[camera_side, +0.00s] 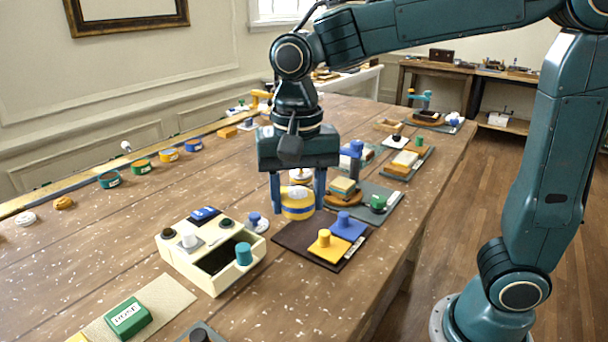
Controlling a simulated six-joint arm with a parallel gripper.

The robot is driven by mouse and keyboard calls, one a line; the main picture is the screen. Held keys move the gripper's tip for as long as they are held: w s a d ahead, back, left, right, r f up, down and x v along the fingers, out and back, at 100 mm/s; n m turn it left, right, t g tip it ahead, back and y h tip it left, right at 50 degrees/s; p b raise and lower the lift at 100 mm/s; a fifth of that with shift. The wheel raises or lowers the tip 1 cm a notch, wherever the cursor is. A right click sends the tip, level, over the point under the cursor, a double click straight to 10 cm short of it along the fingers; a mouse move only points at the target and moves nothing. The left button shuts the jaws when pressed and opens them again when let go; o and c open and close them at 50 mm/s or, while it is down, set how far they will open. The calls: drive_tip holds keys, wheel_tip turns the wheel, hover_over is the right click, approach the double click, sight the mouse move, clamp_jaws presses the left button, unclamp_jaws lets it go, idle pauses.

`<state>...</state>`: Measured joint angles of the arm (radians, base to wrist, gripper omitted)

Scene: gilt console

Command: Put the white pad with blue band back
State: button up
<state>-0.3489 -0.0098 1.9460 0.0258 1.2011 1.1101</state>
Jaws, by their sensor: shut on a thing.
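My gripper (298,198) points down over the middle of the table, its two blue fingers on either side of a round piece (297,210). This piece is yellow with a whitish top and a bluish band, and the fingers are shut on it. It is low, close to the table top; I cannot tell if it touches the wood. I cannot tell for certain whether it is the white pad with blue band. Another round white-topped piece (300,175) is partly hidden behind it.
A cream box (208,281) with a dark open recess stands front left. Several trays and blocks stand behind to the right. Bare wood (150,210) lies to the left.

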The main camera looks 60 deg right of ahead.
sight(299, 214)
wheel_tip(299, 214, down, 16)
drive_tip(key=shift+r, duration=0.15)
idle(0.7)
drive_tip(key=o, duration=0.9)
drive_tip(key=shift+o, duration=0.2)
wheel_tip(299, 214, up, 12)
drive_tip(key=shift+r, duration=0.1)
idle(0.3)
idle(0.5)
